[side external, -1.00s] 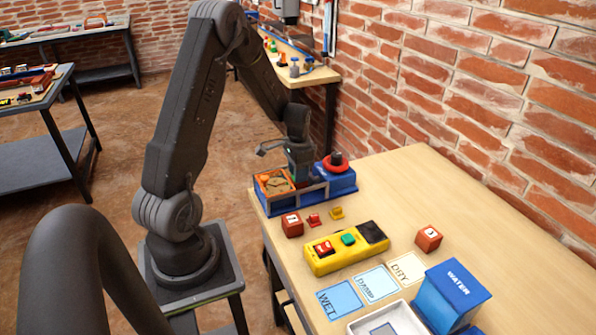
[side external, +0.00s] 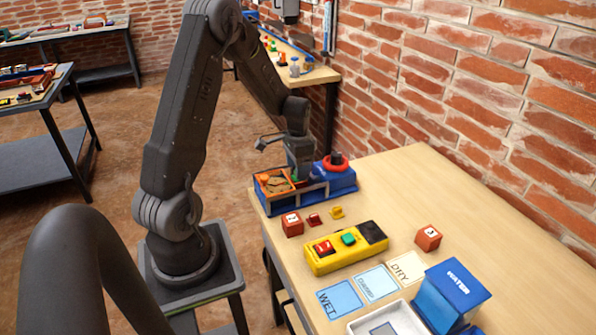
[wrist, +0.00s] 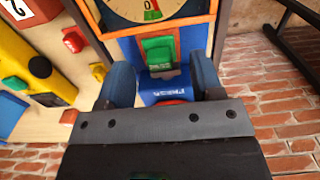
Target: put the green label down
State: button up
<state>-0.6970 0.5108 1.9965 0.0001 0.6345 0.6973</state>
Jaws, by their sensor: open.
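The green label (wrist: 158,52) is a small green piece with pale marking along its near edge. In the wrist view it sits in a blue section of the test rig (wrist: 190,42), just below the round dial (wrist: 146,8). My gripper (wrist: 160,78) is open, with one blue finger on each side of the label and a gap visible to both. In the side view my gripper (side external: 299,172) points down over the middle of the blue rig (side external: 342,184), and only a sliver of green shows beneath it.
A red ring on a dark post (side external: 335,163) stands at the rig's right end. Nearby are a numbered red block (side external: 292,224), a yellow button box (side external: 346,248), another red block (side external: 428,238), WET and DRY cards and a blue WATER box (side external: 452,292). A brick wall is behind.

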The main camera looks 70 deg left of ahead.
notch_tip(320, 180, up, 10)
jog(key=s+d+r+t+y, duration=0.1)
jog(key=d+r, duration=0.4)
jog(key=d, duration=0.2)
jog(key=s+d+r+t, duration=0.1)
jog(key=d+r, duration=0.3)
jog(key=d, duration=0.3)
jog(key=s+d+r+t+h, duration=0.1)
jog(key=s+d+r+t, duration=0.2)
jog(key=s+d, duration=0.8)
jog(key=shift+d+t, duration=0.3)
jog(key=shift+d, duration=0.4)
